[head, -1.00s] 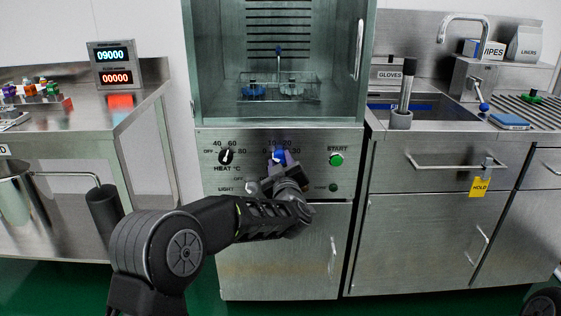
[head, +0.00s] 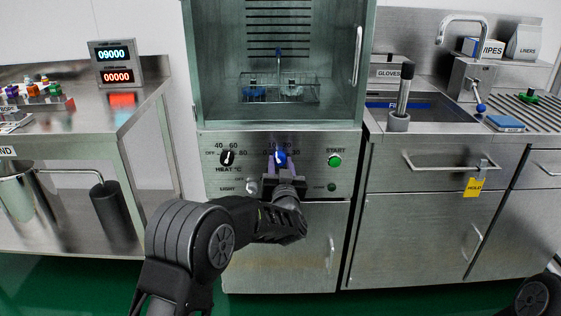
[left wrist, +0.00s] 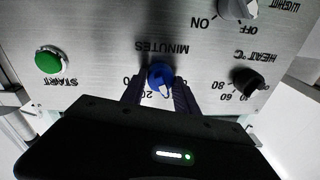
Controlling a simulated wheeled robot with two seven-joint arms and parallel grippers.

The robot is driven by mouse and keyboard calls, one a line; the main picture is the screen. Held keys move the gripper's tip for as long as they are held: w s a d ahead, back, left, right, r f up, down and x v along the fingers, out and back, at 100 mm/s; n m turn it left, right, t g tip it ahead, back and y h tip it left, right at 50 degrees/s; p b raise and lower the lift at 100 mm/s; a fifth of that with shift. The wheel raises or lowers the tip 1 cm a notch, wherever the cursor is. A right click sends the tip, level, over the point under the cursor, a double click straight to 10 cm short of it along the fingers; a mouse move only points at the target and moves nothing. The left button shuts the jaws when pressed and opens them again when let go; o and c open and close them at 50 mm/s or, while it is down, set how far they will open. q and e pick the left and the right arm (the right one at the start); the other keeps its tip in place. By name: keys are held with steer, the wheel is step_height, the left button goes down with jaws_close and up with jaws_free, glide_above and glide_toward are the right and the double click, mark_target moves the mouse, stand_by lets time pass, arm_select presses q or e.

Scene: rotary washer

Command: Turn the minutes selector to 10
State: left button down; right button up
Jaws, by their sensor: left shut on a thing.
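The minutes selector is a round blue knob (head: 280,158) on the washer's steel front panel, between the heat knob and the start button. It also shows in the left wrist view (left wrist: 160,76), upside down, below the word MINUTES. My left gripper (head: 281,164) reaches it from below. Its two fingers (left wrist: 159,92) stand on either side of the knob and are shut on it. A pale pointer mark on the knob faces the printed number scale. The fingers hide part of the scale, so I cannot tell the exact number it points at. My right gripper is not in view.
The black heat knob (head: 227,158) sits left of the selector, the green start button (head: 335,161) right. The light switch (head: 252,187) is low on the panel. The glass chamber above holds a wire rack (head: 290,88). A counter with a sink stands right, a steel table left.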

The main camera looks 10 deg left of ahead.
arm_select(q)
steer(key=shift+m, duration=0.3)
steer(key=c, duration=0.9)
jaws_free()
steer(key=shift+s, duration=0.1)
steer(key=v, duration=0.7)
steer(key=shift+s+d+f+p, duration=0.1)
steer(key=shift+s+p, duration=0.2)
steer(key=shift+p, duration=0.1)
steer(key=shift+f, duration=0.1)
